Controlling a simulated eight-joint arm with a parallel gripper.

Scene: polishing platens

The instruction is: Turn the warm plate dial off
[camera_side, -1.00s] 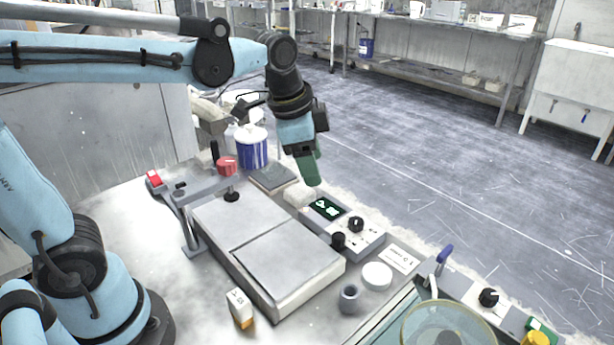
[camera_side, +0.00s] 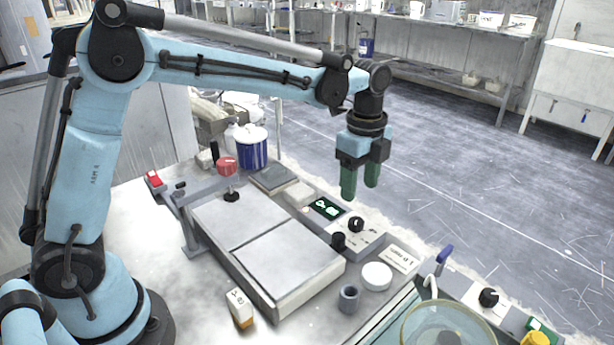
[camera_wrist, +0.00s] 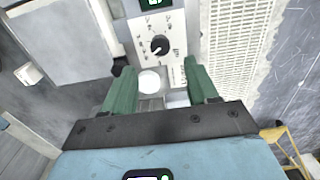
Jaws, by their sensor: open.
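The warm plate (camera_side: 285,262) is a flat grey two-part slab on the bench. A control box with a lit green display (camera_side: 325,207) runs along its far right side. A black dial (camera_side: 356,224) with a pale pointer line sits on that box; the wrist view also shows a black dial (camera_wrist: 160,45) on a pale panel with printed marks. My gripper (camera_side: 360,193) has green fingers, spread open and empty. It hangs pointing down above the box, clear of the dial. In the wrist view, the dial lies ahead of the gap between the fingertips (camera_wrist: 159,68).
A black cylinder (camera_side: 338,241) stands next to the dial. A white round lid (camera_side: 377,276) and a grey ring (camera_side: 349,298) sit nearby. Another panel with a black knob (camera_side: 488,297) and a glass dish (camera_side: 448,325) are at the lower right. A blue-and-white tub (camera_side: 252,150) stands behind.

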